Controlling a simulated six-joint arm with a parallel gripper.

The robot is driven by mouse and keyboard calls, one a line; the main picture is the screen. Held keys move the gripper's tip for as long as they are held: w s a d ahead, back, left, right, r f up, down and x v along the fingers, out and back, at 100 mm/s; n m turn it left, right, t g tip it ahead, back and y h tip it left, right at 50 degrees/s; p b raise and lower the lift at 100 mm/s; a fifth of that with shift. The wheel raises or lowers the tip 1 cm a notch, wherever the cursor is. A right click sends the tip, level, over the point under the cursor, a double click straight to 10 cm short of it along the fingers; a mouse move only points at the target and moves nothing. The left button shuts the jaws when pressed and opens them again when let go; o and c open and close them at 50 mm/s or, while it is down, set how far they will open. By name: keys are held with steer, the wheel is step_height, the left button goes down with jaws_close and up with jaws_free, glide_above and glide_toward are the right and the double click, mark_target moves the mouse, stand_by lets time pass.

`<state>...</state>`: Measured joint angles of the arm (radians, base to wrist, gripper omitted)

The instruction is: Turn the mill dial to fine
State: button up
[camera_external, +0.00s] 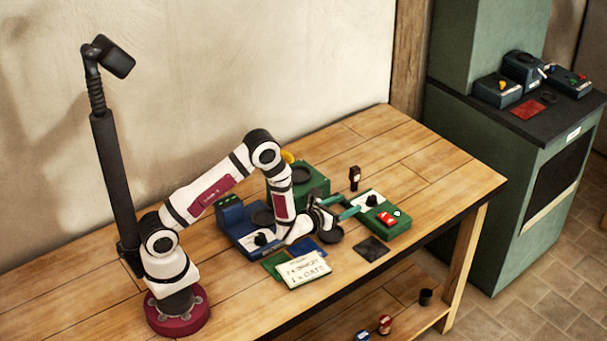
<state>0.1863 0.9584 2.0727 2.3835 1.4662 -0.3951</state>
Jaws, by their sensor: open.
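Two small machines with black dials stand on the wooden table; I cannot tell which is the mill. A green box (397,226) on the right carries a black dial (371,199) on a pale plate and a red switch (386,218). A blue box (240,221) on the left carries another black dial (261,238) on a pale plate. My gripper (346,207) is open, with its teal fingers pointing right, close to the left side of the right green box's dial. Contact with it and the dial setting are too small to tell.
A larger green box (313,178) stands behind my forearm. A written card (303,269), coloured mats and a dark square (371,249) lie in front. A small dark upright object (354,178) stands behind the right green box. The table's right end is clear. A green cabinet (510,190) holds similar units.

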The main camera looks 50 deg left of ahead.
mark_target(372, 198)
steer(key=shift+g, duration=0.9)
steer(key=x, duration=1.1)
steer(key=shift+w+d, duration=0.3)
steer(key=shift+w, duration=0.15)
steer(key=shift+d+n+y, duration=0.15)
steer(key=shift+n+y, duration=0.85)
steer(key=shift+s+d+r+n+g+y, duration=0.15)
steer(key=shift+s+n+g+y, duration=0.15)
steer(key=shift+n+g+y, duration=0.2)
steer(key=v, duration=1.4)
steer(key=s+a+r+n+g+y, duration=0.2)
steer(key=s+a+r+n, duration=0.15)
steer(key=a+r, duration=0.2)
steer(key=s+a+r+n+g+y, duration=0.1)
steer(key=s+a+r+n+y, duration=0.25)
steer(key=a, duration=0.25)
steer(key=s+a+r+n+g, duration=0.4)
steer(key=s+n, duration=0.4)
steer(key=s, duration=0.3)
steer(key=a+g, duration=0.1)
steer(key=a, duration=0.1)
steer(key=shift+s+a+r+g, duration=0.15)
steer(key=shift+s+a+g, duration=0.1)
steer(key=shift+a+g, duration=0.15)
